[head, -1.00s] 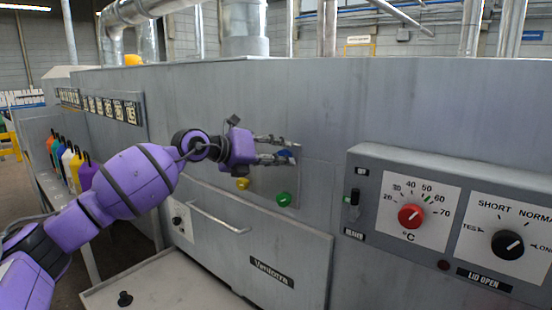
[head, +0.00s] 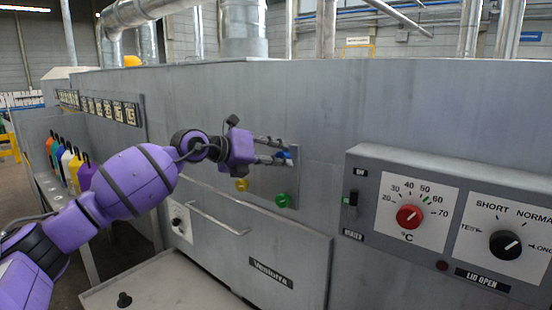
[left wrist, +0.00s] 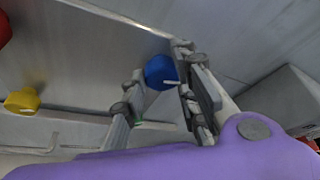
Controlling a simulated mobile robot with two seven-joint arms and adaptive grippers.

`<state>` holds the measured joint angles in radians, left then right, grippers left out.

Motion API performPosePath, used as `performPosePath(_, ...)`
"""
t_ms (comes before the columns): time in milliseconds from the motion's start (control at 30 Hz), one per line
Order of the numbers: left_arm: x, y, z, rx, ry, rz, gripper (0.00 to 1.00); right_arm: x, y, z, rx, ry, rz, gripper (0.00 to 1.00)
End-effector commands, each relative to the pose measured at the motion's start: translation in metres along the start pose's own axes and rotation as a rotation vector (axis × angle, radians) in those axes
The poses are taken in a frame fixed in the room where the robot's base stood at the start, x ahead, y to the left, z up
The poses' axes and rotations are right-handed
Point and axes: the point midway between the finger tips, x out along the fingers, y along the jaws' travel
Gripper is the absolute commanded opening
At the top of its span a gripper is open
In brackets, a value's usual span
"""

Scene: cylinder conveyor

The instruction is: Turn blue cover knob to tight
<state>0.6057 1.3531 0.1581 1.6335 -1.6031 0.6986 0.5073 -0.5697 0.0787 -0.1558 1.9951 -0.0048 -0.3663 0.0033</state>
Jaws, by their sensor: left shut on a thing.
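The blue cover knob (head: 284,155) sits on a grey panel (head: 267,178) on the machine front. My left gripper (head: 286,151) is shut on it, with one finger above and one below. In the left wrist view the blue knob (left wrist: 160,72) lies between the two fingers (left wrist: 158,78), and a white pointer mark on it points right. The fingers hide part of the knob in the head view. No tight or loose marking can be read near it. My right gripper is not in view.
A yellow knob (head: 242,185) and a green knob (head: 283,200) are on the same panel, below the blue one. A control box (head: 440,225) with red and black dials juts out at right. A handled drawer front (head: 245,250) lies below. Several coloured bottles stand at left.

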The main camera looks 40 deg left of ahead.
Motion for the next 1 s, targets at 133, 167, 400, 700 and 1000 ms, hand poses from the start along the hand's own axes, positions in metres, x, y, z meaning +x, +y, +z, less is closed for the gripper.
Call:
performPosePath(133,0.001,0.005,-0.004,0.009,0.008,0.014,0.01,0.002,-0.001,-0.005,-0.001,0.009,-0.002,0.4)
performPosePath(167,0.001,0.005,-0.004,0.012,0.008,0.016,0.01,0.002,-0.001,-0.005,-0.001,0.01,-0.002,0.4)
performPosePath(400,0.001,0.006,-0.004,0.082,0.01,0.046,0.01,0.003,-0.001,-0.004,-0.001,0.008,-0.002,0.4)
performPosePath(700,0.002,0.006,-0.005,0.308,0.013,0.142,0.01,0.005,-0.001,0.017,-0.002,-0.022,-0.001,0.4)
performPosePath(1000,0.004,0.006,-0.006,0.571,0.015,0.251,0.01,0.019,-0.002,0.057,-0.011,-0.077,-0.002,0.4)
